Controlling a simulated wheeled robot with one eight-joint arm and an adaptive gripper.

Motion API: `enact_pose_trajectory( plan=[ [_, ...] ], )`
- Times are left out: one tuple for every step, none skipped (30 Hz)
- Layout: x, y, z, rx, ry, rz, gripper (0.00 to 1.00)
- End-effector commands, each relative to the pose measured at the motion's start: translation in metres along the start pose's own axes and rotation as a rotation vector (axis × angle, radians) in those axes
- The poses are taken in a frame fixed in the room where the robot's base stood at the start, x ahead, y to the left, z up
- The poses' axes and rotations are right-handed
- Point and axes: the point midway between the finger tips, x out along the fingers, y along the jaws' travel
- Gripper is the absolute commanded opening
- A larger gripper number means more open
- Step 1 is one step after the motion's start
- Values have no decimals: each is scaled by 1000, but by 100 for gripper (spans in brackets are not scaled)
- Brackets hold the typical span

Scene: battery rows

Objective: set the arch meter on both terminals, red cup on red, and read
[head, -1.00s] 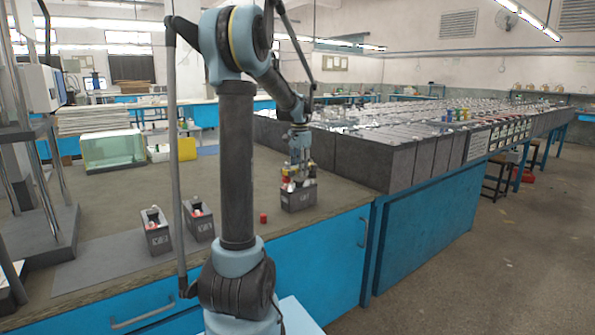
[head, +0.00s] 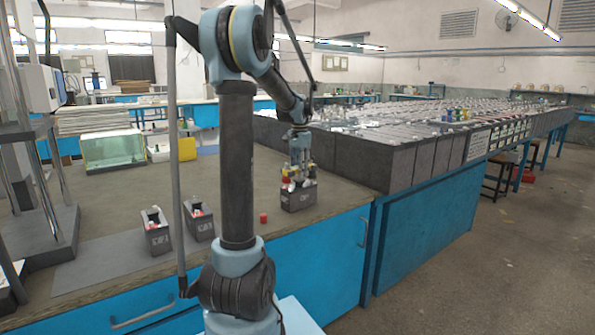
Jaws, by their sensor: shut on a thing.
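My gripper (head: 299,168) is shut on the arch meter (head: 286,182), right above a dark grey battery (head: 298,201) near the bench's front edge. I cannot tell whether the cups touch the terminals, and the terminals and any reading are too small to make out. The battery stands upright.
A small red piece (head: 263,218) lies on the bench left of the battery. A long block of large grey batteries (head: 365,160) rises on the right.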

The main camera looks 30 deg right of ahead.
Motion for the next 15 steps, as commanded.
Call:
enact_pose_trajectory(
  plan=[
    [1,0,0,0,0,0,0],
    [2,0,0,0,0,0,0],
    [2,0,0,0,0,0,0],
    [3,0,0,0,0,0,0],
    [4,0,0,0,0,0,0],
    [5,0,0,0,0,0,0],
    [5,0,0,0,0,0,0],
    [6,0,0,0,0,0,0],
    [7,0,0,0,0,0,0],
    [7,0,0,0,0,0,0],
    [8,0,0,0,0,0,0],
    [9,0,0,0,0,0,0],
    [9,0,0,0,0,0,0],
    [10,0,0,0,0,0,0],
    [10,0,0,0,0,0,0]
  ],
)
